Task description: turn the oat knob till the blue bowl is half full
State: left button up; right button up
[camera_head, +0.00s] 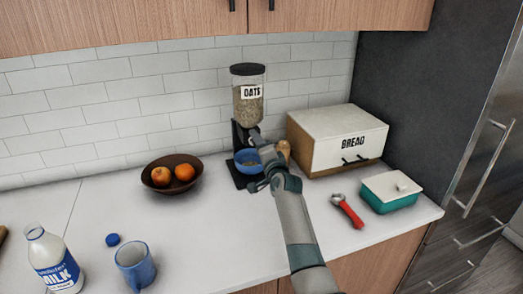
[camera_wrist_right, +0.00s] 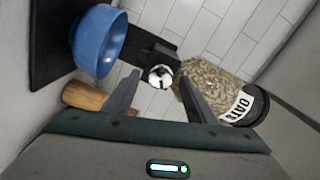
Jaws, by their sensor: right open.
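The oat dispenser (camera_head: 248,108) stands against the tiled wall, with a clear jar of oats labelled OATS; its jar also shows in the right wrist view (camera_wrist_right: 212,82). The round silver oat knob (camera_wrist_right: 160,75) is in front of my right gripper (camera_wrist_right: 158,82), between its two open fingers as seen from the wrist. I cannot tell whether the fingers touch it. The blue bowl (camera_head: 242,167) sits on the dispenser's black base, partly hidden by my right gripper (camera_head: 260,150); its outside shows in the wrist view (camera_wrist_right: 100,42). Its fill level is unclear. My left gripper is not in view.
A wooden object (camera_head: 284,148) stands close right of the gripper, beside the bread box (camera_head: 340,140). A fruit bowl (camera_head: 172,186) is to the left. Counter centre is clear.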

pick_arm(q)
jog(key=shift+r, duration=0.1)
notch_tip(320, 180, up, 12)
jog(key=p, duration=1.2)
pick_arm(e)
jog(key=v, duration=1.7)
jog(key=shift+s, duration=0.2)
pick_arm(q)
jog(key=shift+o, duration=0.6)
